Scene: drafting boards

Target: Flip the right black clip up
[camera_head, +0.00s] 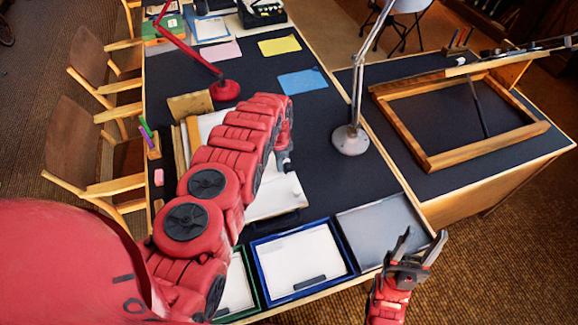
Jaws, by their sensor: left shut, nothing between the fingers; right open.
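A blue-framed board (258,262) with white paper lies near the desk's front edge, and a small black clip (310,282) lies flat on its lower part. A green-framed board (238,258) to its left carries another small black clip (235,312), partly cut off by my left arm. My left gripper (285,166) is shut and empty above the white sheet in the middle of the desk, behind the blue-framed board. My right gripper (415,248) is open and empty by the desk's front right corner, right of the blue-framed board and apart from both clips.
A grey panel (378,233) lies between the blue-framed board and my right gripper. A silver lamp (350,140) and a red lamp (224,90) stand further back. A wooden frame (425,155) lies on the right desk. Chairs (105,130) line the left side.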

